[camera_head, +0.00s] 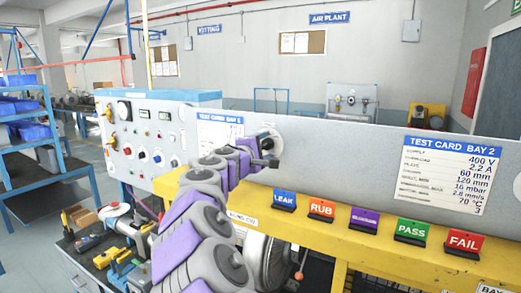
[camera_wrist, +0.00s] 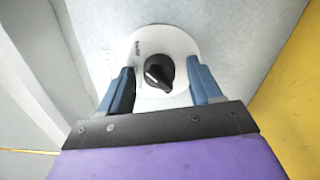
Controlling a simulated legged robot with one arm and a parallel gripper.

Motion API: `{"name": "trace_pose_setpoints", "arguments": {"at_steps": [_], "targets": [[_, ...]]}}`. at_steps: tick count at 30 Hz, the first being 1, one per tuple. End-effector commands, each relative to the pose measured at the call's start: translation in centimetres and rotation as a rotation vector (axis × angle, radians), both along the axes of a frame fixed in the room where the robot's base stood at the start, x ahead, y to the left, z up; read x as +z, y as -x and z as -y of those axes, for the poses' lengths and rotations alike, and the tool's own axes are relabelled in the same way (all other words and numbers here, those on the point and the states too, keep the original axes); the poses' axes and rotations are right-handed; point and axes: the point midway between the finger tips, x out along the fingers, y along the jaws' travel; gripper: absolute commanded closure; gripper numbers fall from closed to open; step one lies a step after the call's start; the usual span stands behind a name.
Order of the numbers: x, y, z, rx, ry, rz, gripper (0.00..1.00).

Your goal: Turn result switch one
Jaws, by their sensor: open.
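A black rotary knob (camera_wrist: 158,73) with a white pointer line sits on a round white plate (camera_wrist: 178,43) on a grey panel, seen in the wrist view. The plate has small lettering that I cannot read. My gripper (camera_wrist: 160,88) is open, with one blue-and-black finger on each side of the knob and a gap on both sides. In the head view the knob (camera_head: 266,142) shows at the panel, partly hidden by my gripper (camera_head: 262,160). I cannot tell from the label which switch this is.
The grey panel (camera_head: 340,150) carries a Test Card Bay 2 sheet (camera_head: 447,175) at right. Below it, a yellow beam (camera_head: 340,242) holds several coloured tags, including LEAK (camera_head: 284,200), RUB (camera_head: 321,210), PASS (camera_head: 411,231) and FAIL (camera_head: 464,243). A control panel with knobs (camera_head: 143,140) stands at left.

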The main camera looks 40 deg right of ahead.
Motion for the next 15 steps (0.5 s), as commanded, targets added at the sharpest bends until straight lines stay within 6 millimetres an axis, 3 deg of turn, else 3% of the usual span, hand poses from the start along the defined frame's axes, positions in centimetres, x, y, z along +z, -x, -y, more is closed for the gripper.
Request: {"name": "trace_pose_setpoints", "arguments": {"at_steps": [8, 15], "targets": [[0.2, 1.1, -2.4, 0.001, 0.003, 0.001, 0.36], [0.2, 2.9, -7.2, 0.003, 0.004, 0.0, 0.36]]}}
